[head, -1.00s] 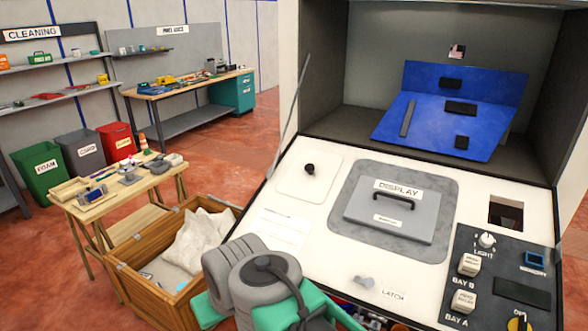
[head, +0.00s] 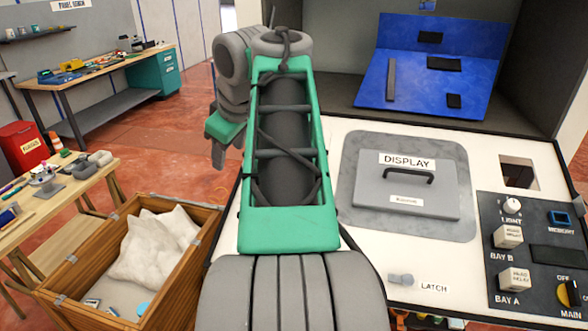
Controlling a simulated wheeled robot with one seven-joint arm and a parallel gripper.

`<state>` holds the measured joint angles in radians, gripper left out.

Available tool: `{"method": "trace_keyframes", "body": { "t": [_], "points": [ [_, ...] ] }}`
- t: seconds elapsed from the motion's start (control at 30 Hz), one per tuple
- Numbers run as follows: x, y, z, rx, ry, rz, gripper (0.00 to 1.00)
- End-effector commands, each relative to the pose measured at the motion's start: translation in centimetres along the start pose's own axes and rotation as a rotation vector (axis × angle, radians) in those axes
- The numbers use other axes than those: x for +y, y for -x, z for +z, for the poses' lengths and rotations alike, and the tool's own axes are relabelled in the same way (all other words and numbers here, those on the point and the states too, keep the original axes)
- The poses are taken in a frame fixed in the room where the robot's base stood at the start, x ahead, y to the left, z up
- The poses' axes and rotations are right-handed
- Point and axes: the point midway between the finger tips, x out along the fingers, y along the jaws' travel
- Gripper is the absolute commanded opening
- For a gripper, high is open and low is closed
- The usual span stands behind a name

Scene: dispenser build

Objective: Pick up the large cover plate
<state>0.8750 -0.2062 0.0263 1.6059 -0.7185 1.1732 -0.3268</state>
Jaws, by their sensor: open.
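A grey plate with a black handle (head: 433,207), most likely the large cover plate, lies on a darker grey rounded panel (head: 356,228) on the sloped white worktop. The label DISPLAY stands at its far edge, and a small label on the plate is too small to read. My arm, green and grey, rises through the middle of the head view, left of the plate and apart from it in the picture. The arm hides the left part of the worktop.
A black control panel (head: 520,282) with switches lies right of the plate, below a square opening (head: 518,172). A latch knob (head: 400,279) is in front. A blue board (head: 415,92) stands behind. A wooden crate (head: 180,292) with white material and a tool table (head: 95,192) are left.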

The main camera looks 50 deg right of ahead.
Motion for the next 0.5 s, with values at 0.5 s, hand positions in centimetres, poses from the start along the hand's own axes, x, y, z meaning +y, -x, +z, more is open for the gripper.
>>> {"method": "trace_keyframes", "body": {
  "t": [0.5],
  "points": [
    [12.5,0.1,10.1,-0.131,0.135,0.132,0.53]
  ]
}}
